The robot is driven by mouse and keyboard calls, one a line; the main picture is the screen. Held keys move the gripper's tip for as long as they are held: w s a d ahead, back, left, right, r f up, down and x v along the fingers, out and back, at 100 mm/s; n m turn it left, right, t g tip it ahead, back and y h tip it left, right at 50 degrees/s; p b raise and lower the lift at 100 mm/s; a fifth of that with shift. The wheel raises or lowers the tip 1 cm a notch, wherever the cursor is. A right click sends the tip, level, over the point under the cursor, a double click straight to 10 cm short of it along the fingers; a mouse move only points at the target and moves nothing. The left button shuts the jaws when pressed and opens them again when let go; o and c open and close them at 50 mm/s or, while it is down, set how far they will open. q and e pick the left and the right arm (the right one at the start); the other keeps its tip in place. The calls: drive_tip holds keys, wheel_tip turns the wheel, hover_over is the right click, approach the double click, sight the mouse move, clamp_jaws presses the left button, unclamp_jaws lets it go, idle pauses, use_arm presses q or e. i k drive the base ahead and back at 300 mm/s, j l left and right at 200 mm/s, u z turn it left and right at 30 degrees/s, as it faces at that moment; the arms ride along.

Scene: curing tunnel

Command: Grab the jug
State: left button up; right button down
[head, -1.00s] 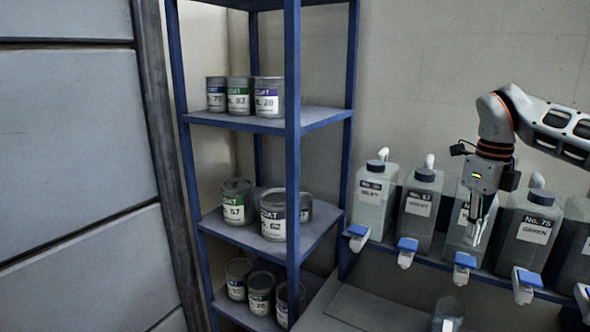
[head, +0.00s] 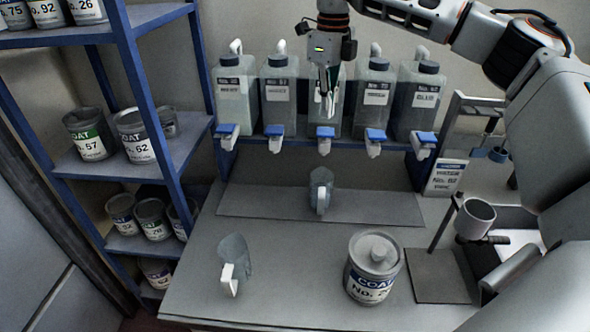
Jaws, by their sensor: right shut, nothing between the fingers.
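A small translucent grey jug (head: 320,188) stands on the bench's raised back strip, below the middle tap. A second grey jug (head: 235,252) with a white handle stands nearer, at the left front of the bench. I cannot tell which of them the task means. My right gripper (head: 326,103) points down in front of the middle canister (head: 348,105), above and apart from the back jug. It is shut and empty, and it hides part of that canister. My left gripper is not in view.
Several labelled canisters with blue-handled taps (head: 325,134) line a rack above the bench (head: 300,290). A lidded paint can (head: 373,268) stands at the front. A stand with a cup (head: 475,219) is at the right. A blue shelf (head: 143,95) with cans is at left.

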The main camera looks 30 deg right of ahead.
sight(322, 179)
drive_tip(key=k, duration=0.95)
